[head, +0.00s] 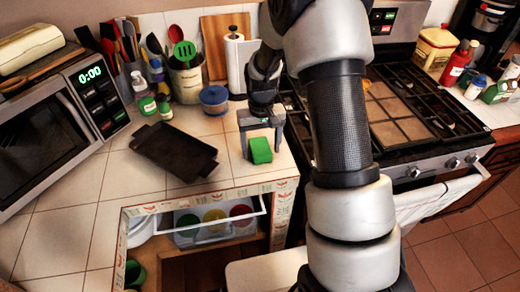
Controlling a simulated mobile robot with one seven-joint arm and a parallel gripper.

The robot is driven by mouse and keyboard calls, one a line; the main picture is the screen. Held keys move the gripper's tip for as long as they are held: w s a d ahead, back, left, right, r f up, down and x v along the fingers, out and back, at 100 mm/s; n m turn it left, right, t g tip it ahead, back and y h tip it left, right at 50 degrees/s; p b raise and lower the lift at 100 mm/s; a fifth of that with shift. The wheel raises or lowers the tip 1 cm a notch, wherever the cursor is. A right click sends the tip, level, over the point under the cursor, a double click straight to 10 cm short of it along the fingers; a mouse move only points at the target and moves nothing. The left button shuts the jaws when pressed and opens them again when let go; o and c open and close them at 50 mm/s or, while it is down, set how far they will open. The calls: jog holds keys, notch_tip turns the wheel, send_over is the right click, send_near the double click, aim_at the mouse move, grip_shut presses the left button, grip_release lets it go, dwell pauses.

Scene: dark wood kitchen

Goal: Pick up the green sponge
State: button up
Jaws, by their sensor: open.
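The green sponge (260,150) lies on the tiled counter (228,170), close to its front edge. My gripper (262,134) points down at it from above. Its fingers are open, one on the left and one on the right of the sponge's far part. The near part of the sponge shows clear of the fingers. I cannot tell whether the fingers touch it.
A black tray (172,150) lies left of the sponge. A blue-lidded tub (214,99), a utensil holder (187,78) and a paper towel roll (238,62) stand behind. The stove (395,105) is right.

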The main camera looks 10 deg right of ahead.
aim_at(261, 151)
jog(key=shift+f, duration=0.5)
jog(key=shift+c, duration=0.2)
jog(key=c, duration=1.2)
jog(key=shift+r, duration=0.1)
jog(key=r, duration=0.9)
jog(key=shift+s+r+p, duration=0.3)
jog(key=shift+s+p, duration=0.05)
jog(key=shift+p, duration=0.05)
jog(key=s+p, duration=0.1)
jog(key=s, duration=0.1)
jog(key=s+p, duration=0.1)
jog(key=s, duration=0.1)
jog(key=s+p, duration=0.1)
jog(key=s, duration=0.1)
jog(key=shift+s+r, duration=0.1)
jog(key=shift+r, duration=0.3)
